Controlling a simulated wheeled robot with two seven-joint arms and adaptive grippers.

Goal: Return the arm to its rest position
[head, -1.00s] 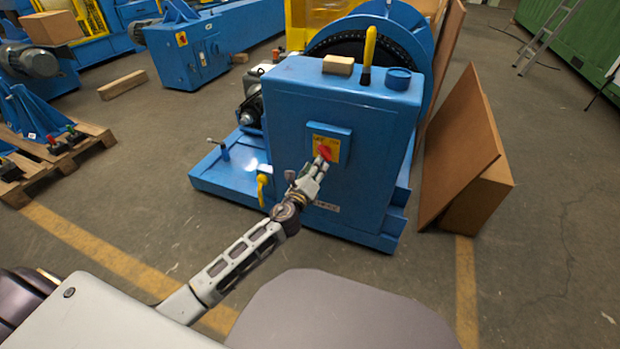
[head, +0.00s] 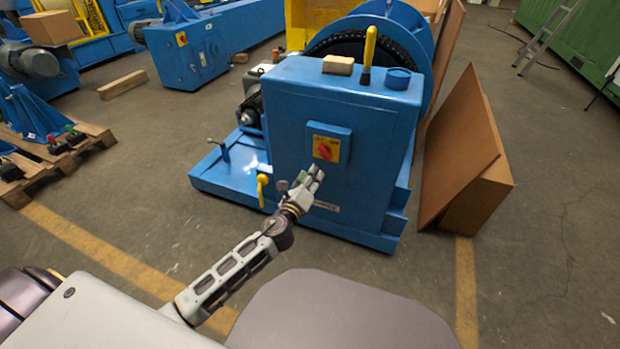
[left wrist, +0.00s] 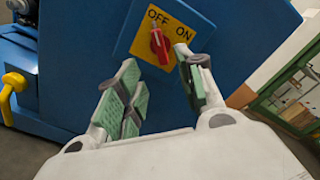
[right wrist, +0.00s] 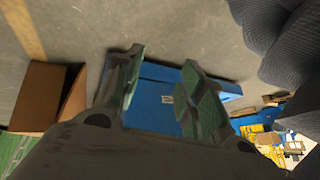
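My left gripper (head: 314,177) is in front of the blue machine cabinet (head: 300,120), a little below the red rotary switch (head: 325,149) on its yellow plate. In the left wrist view, the fingers of the left gripper (left wrist: 157,85) are apart with nothing between them. The red switch handle (left wrist: 160,46) shows beyond the fingertips, apart from them, between the OFF and ON labels. My right gripper (right wrist: 163,75) shows only in its own wrist view. Its fingers are apart and empty, with floor and a blue machine part beyond them.
A brown board (head: 462,150) leans on a box right of the cabinet. A yellow handle (head: 369,50), a small wooden block (head: 338,65) and a blue round cap (head: 398,78) are on the cabinet top. A pallet (head: 50,160) lies at left.

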